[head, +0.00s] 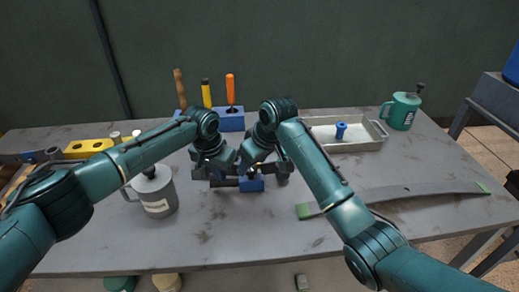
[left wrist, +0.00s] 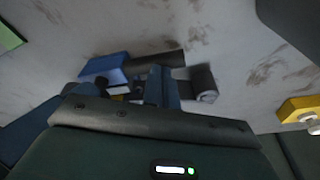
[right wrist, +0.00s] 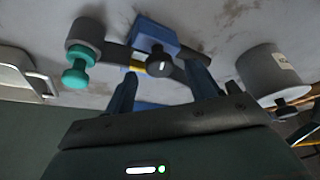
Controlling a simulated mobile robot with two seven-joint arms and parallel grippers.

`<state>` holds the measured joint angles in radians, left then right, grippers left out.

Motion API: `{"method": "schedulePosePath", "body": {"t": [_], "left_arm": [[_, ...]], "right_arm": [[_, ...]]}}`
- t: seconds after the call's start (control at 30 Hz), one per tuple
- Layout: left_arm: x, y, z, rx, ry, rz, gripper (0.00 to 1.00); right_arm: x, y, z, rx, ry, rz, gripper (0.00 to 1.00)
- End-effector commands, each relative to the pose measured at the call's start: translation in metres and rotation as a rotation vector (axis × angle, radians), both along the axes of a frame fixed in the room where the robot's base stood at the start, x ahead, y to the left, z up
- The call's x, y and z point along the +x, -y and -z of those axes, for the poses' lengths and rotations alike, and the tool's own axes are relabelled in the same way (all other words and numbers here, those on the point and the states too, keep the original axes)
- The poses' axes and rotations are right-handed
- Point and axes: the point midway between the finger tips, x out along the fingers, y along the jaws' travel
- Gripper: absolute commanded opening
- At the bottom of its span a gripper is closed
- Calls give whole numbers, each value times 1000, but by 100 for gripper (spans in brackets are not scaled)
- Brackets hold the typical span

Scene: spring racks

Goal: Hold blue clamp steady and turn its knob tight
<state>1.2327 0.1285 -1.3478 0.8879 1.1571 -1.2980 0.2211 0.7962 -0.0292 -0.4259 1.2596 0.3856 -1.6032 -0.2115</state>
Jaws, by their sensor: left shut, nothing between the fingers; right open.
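The blue clamp (head: 252,184) lies at the middle of the bench, partly hidden by my grippers. In the right wrist view, the clamp's blue block (right wrist: 155,36) has a black knob (right wrist: 158,62) in front. My right gripper (right wrist: 162,88) is open, its fingers apart with the knob in view between them; whether they touch it is unclear. My left gripper (left wrist: 160,82) is shut and empty, over the dark bar (left wrist: 160,60) beside the clamp's blue block (left wrist: 104,68). In the head view the left gripper (head: 222,174) is left of the clamp and the right gripper (head: 265,168) is above it.
A grey mug (head: 157,196) stands left of the clamp. A blue tool block (head: 230,122) holds upright tools behind. A pale tray (head: 352,144) holds a blue piece, with a green mug (head: 400,114) beyond. A long strip (head: 415,192) lies right. The bench front is clear.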

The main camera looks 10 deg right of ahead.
Motion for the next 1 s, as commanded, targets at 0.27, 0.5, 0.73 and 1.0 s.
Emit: {"method": "schedulePosePath", "body": {"t": [0.27,0.5,0.73,1.0], "left_arm": [[-1,0,2,2,-3,0,0],[-1,-1,2,2,-3,0,0],[-1,-1,2,2,-3,0,0],[-1,-1,2,1,-3,0,0]], "right_arm": [[-18,15,-56,0,5,-1,55],[-30,23,-89,1,3,-1,55],[-33,25,-95,0,0,0,55],[-33,26,-92,8,0,-10,55]]}}
